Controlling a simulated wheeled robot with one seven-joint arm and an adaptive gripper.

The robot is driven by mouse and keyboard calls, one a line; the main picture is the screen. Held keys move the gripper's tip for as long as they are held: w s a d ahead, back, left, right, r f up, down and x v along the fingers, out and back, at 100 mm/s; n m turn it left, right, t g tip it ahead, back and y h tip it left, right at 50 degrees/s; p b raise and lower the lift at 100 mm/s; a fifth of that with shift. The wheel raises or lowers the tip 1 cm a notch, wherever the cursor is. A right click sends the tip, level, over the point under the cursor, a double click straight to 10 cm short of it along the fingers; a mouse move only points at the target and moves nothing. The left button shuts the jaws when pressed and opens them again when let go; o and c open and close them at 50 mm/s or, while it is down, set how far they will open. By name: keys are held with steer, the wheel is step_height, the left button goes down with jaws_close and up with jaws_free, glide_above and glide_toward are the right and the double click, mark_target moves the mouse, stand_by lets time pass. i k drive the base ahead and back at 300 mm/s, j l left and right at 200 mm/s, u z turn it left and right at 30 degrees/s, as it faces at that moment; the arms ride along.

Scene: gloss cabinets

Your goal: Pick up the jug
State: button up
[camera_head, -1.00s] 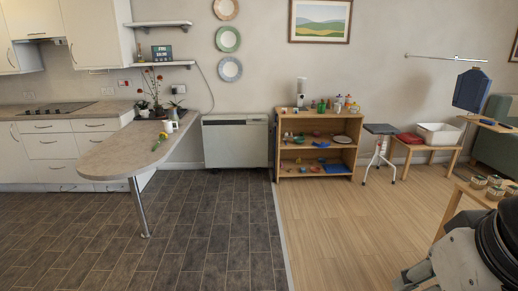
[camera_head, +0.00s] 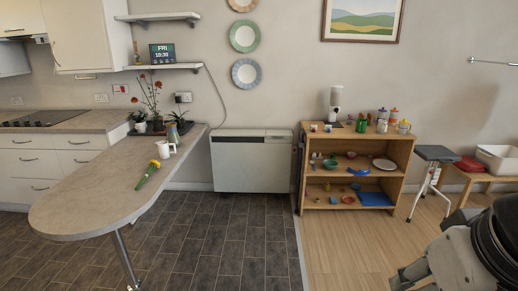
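A small white jug (camera_head: 166,149) stands upright on the rounded counter (camera_head: 85,203), toward the back near the wall and beside the plants. Its top and side show clearly, though it is small in the picture. Part of my arm, grey and black, shows at the lower right, far from the jug. A grey end piece (camera_head: 408,277) juts left there, and its lower part is cut off by the frame. I cannot tell whether my fingers are open or shut. Nothing shows held.
A white heater (camera_head: 250,163) and a wooden shelf (camera_head: 302,172) with small items stand along the wall. The dark tiled floor (camera_head: 220,240) is clear.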

mark_target(163, 147)
steer(key=i, duration=0.95)
steer(key=i+l+u, duration=0.1)
steer(key=i, duration=0.85)
steer(key=i+l+u, duration=0.15)
steer(key=i+u, duration=0.25)
steer(key=i, duration=0.15)
steer(key=i+l+u, duration=0.4)
steer(key=i, duration=0.15)
steer(key=i+l+u, duration=0.4)
steer(key=i, duration=0.1)
